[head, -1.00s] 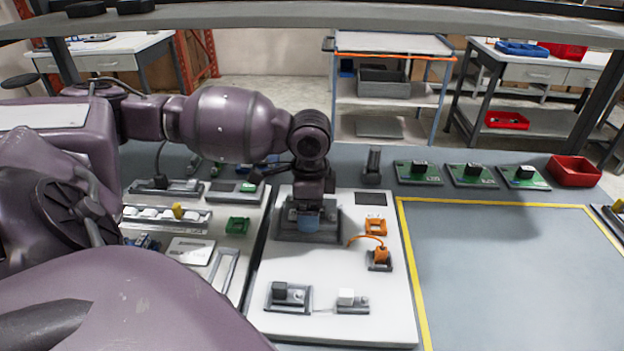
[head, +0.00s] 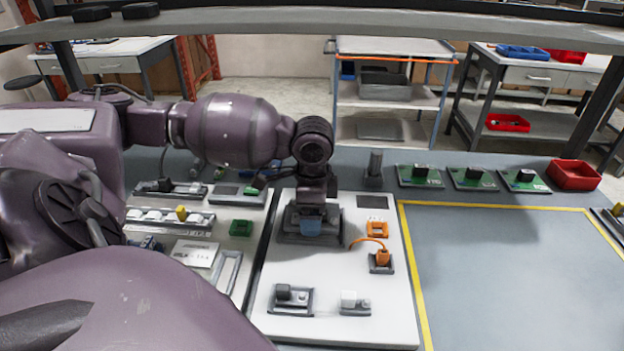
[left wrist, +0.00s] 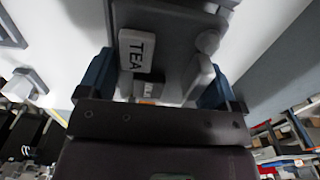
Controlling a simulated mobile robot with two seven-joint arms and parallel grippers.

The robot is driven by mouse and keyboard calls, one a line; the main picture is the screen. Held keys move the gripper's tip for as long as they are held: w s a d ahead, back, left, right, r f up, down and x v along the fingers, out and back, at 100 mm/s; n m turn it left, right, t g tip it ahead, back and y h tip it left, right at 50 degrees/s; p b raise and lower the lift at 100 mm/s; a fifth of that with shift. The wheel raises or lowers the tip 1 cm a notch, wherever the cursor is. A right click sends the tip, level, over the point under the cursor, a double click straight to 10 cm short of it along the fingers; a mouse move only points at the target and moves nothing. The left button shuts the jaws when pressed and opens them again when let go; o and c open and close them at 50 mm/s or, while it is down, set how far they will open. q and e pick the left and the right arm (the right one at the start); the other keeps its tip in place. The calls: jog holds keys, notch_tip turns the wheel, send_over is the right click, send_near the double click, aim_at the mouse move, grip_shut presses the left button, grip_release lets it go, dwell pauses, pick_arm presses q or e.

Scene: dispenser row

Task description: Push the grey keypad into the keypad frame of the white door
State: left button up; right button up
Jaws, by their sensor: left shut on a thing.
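My left gripper (head: 311,228) points down over the upper part of the white door (head: 345,320), at a dark grey frame (head: 286,237) that looks like the keypad frame. In the left wrist view its blue fingers (left wrist: 158,85) stand on both sides of a grey piece, which I take for the grey keypad (left wrist: 178,55). A white block marked TEA (left wrist: 138,50) and a rounded knob show there. The gripper is shut on this piece. Fingers and wrist hide most of it in the head view, so how deep it sits cannot be told. My right gripper is out of view.
An orange plug with a cable (head: 382,258) and an orange socket (head: 377,229) are right of the gripper. Two small grey fixtures sit low on the door. A second white panel (head: 197,253) lies left. The yellow-edged mat area (head: 510,270) is clear.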

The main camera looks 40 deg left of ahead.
pick_arm(q)
jog(key=shift+f, duration=0.15)
jog(key=shift+f, duration=0.3)
dwell(0.5)
jog(key=shift+f+p, duration=0.25)
jog(key=shift+p, duration=0.25)
jog(key=shift+s+f, duration=0.15)
jog(key=shift+f, duration=0.05)
